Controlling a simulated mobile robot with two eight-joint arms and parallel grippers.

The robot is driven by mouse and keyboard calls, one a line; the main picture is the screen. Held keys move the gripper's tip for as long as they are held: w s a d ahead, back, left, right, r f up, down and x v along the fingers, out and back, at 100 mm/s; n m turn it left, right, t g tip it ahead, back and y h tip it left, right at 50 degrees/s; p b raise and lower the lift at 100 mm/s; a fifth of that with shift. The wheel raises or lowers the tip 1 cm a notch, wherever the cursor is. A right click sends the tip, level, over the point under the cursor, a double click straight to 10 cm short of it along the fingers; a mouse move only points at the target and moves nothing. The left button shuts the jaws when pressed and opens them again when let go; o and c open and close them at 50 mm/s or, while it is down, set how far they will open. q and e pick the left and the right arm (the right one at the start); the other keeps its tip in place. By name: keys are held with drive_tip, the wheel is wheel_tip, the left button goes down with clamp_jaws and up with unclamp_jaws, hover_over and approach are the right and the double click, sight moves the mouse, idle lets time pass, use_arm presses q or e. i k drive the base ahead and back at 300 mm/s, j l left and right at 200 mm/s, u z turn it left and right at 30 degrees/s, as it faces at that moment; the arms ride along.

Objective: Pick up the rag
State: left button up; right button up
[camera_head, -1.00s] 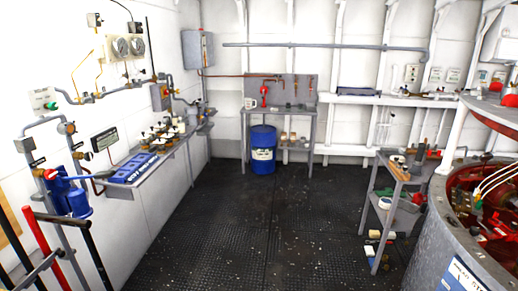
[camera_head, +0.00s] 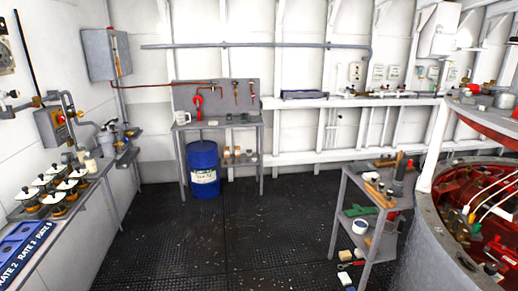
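I cannot make out a rag for certain in the head view. A green item (camera_head: 360,211) lies on the middle shelf of the grey shelf stand (camera_head: 335,222) at the right; it is too small to tell whether it is cloth. A white roll-like item (camera_head: 360,226) sits near it. Neither of my grippers is in view.
A blue drum (camera_head: 203,178) stands by the back workbench (camera_head: 262,160). A large round grey housing with red machinery (camera_head: 475,170) fills the right. Small items lie by the stand's foot. The middle floor is clear.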

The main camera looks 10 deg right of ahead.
sight(367, 177)
drive_tip(key=i+l+z, duration=0.1)
drive_tip(key=i+z, duration=0.3)
drive_tip(key=i, duration=0.35)
drive_tip(key=i+j+z, duration=0.15)
drive_tip(key=i+z, duration=0.25)
drive_tip(key=i, duration=0.35)
drive_tip(key=i+z, duration=0.25)
drive_tip(key=i, duration=0.25)
drive_tip(key=i+j+z, duration=0.1)
drive_tip(key=i+z, duration=0.15)
drive_tip(key=i, duration=0.3)
drive_tip(key=i+j+z, duration=0.25)
drive_tip(key=i, duration=0.25)
drive_tip(key=i+j+z, duration=0.15)
drive_tip(key=i, duration=0.3)
drive_tip(key=i+j+z, duration=0.2)
drive_tip(key=i, duration=0.25)
drive_tip(key=l, duration=0.1)
